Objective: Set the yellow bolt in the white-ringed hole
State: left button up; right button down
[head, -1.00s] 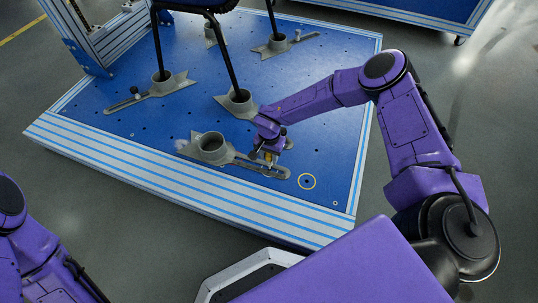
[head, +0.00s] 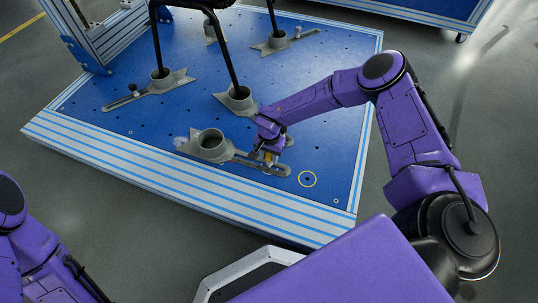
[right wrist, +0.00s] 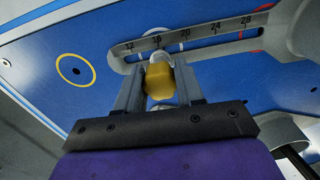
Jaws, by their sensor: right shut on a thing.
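The yellow bolt (right wrist: 160,82) sits between the two fingers of my right gripper (right wrist: 160,92), which is shut on it. In the head view my right gripper (head: 268,158) is over the slotted arm of the nearest grey foot bracket (head: 190,148). In the right wrist view the bolt's far end is at the slotted scale (right wrist: 205,38), near the low numbers. A whitish curved edge (right wrist: 158,57) shows around that end; the hole there is hidden. I cannot tell how deep the bolt is. My left gripper is out of view.
A yellow-ringed hole (head: 307,179) lies bare on the blue plate (head: 330,130), just right of the bracket; it also shows in the right wrist view (right wrist: 75,70). Dark chair legs (head: 225,60) stand in other grey sockets (head: 238,97). The plate's striped front edge (head: 190,185) faces me.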

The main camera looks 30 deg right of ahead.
jog(key=shift+f+b, duration=0.4)
jog(key=shift+f, duration=0.2)
jog(key=shift+f, duration=0.3)
jog(key=shift+f+b, duration=0.4)
jog(key=shift+b, duration=0.15)
jog(key=c, duration=0.6)
grip_release()
jog(key=shift+f, duration=0.1)
jog(key=shift+f, duration=0.1)
